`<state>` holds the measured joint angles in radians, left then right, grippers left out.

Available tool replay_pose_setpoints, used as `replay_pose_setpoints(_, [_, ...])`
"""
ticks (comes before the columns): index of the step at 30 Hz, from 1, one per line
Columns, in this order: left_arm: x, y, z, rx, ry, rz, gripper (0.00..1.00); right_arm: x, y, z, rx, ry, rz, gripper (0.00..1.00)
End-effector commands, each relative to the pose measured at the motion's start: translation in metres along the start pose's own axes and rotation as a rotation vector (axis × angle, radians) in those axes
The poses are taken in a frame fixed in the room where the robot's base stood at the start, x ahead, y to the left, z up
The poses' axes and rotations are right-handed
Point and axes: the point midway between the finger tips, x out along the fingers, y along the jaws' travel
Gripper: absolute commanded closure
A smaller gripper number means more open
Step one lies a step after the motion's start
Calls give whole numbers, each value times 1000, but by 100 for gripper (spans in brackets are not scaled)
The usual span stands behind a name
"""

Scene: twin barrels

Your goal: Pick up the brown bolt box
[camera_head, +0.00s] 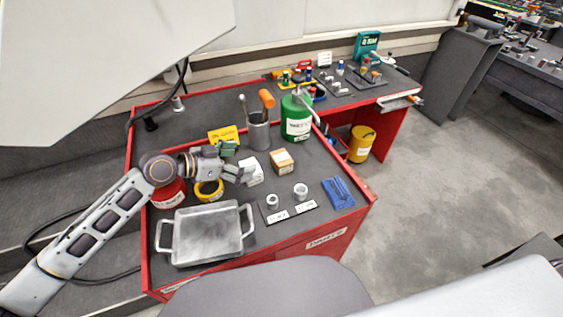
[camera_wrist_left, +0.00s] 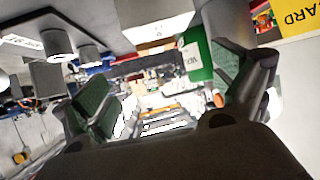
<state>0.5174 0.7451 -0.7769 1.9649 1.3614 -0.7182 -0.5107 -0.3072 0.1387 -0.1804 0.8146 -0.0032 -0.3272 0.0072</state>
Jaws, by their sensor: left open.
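The brown bolt box (camera_head: 281,162), a small tan carton with a pale label, sits on the dark top of the red workbench (camera_head: 365,190) in the head view. My left gripper (camera_head: 238,163) is open, to the left of the brown box and apart from it. A white box (camera_head: 253,173) stands between them, close by the gripper's fingers. In the left wrist view, my left gripper (camera_wrist_left: 168,88) shows two spread green-padded fingers with nothing held between them. I cannot clearly pick out the brown box there. My right gripper is not in view.
A tool cup (camera_head: 259,132) and a green canister (camera_head: 297,118) stand behind the brown box. A yellow box (camera_head: 223,136), yellow tape roll (camera_head: 209,191) and red tin (camera_head: 168,195) surround the gripper. A metal tray (camera_head: 207,236) and blue item (camera_head: 338,193) lie in front.

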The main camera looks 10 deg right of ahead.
Motion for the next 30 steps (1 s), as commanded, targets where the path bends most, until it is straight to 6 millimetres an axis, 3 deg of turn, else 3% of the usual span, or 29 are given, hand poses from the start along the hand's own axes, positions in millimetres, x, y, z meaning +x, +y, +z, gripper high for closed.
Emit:
replay_pose_setpoints(21, [66, 1, -1, 0, 1, 1, 4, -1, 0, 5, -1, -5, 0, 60])
replay_pose_setpoints(30, [80, 1, -1, 0, 1, 0, 4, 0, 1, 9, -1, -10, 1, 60])
